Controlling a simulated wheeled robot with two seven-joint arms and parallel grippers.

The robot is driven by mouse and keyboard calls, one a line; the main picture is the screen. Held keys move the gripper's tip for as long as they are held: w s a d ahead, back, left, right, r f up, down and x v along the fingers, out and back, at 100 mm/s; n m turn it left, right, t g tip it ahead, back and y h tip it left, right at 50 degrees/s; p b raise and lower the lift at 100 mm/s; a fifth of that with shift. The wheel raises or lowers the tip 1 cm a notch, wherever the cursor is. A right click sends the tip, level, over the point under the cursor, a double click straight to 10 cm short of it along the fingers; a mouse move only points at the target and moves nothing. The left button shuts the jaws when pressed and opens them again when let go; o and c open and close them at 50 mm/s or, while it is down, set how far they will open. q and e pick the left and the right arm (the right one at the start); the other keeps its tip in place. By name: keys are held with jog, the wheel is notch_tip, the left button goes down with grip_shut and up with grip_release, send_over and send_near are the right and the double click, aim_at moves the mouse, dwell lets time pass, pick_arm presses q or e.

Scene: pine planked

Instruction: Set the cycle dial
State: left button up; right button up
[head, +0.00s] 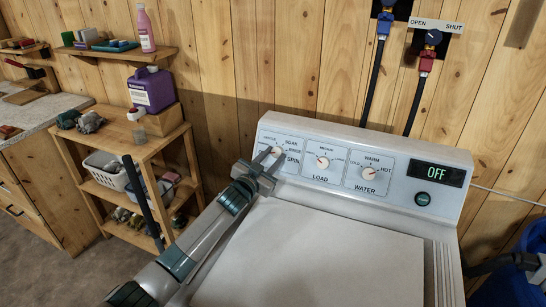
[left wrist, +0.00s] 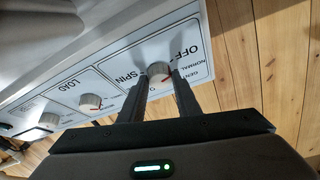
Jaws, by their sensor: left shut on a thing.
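The cycle dial (head: 277,151) is the leftmost round knob on the washer's sloped panel, with labels such as SOAK, RINSE and SPIN around it. In the left wrist view the pale knob (left wrist: 159,72) sits between my two dark fingers, near the words OFF, NORMAL and SPIN. A reddish mark shows on it, but I cannot tell exactly which label it points to. My left gripper (head: 265,165) is shut on the knob. Part of a dark gripper, seemingly my right one (head: 490,265), shows at the right edge; its jaws are unclear.
The load dial (head: 322,162) and water dial (head: 368,173) sit to the right. The display (head: 436,172) reads OFF, above a round button (head: 422,199). The white lid (head: 310,255) is clear. A wooden shelf unit (head: 150,150) stands left; a blue bin (head: 528,275) stands right.

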pick_arm(q)
jog(key=m, duration=0.2)
jog(key=m+g+h+p, duration=0.1)
jog(key=m, duration=0.1)
jog(key=m+g+h, duration=0.1)
jog(key=m, duration=0.1)
jog(key=shift+w+a+r+p, duration=0.2)
jog(key=shift+a+r+p, duration=0.05)
jog(key=shift+a+p, duration=0.15)
jog(key=shift+m+g+h+p, duration=0.6)
jog(key=shift+m+g, duration=0.4)
jog(key=shift+m, duration=1)
jog(key=o, duration=1)
jog(key=shift+v, duration=0.8)
jog(key=b+v, duration=0.3)
jog(key=v, duration=1.2)
jog(key=shift+s+a+r, duration=0.2)
jog(key=shift+s, duration=0.05)
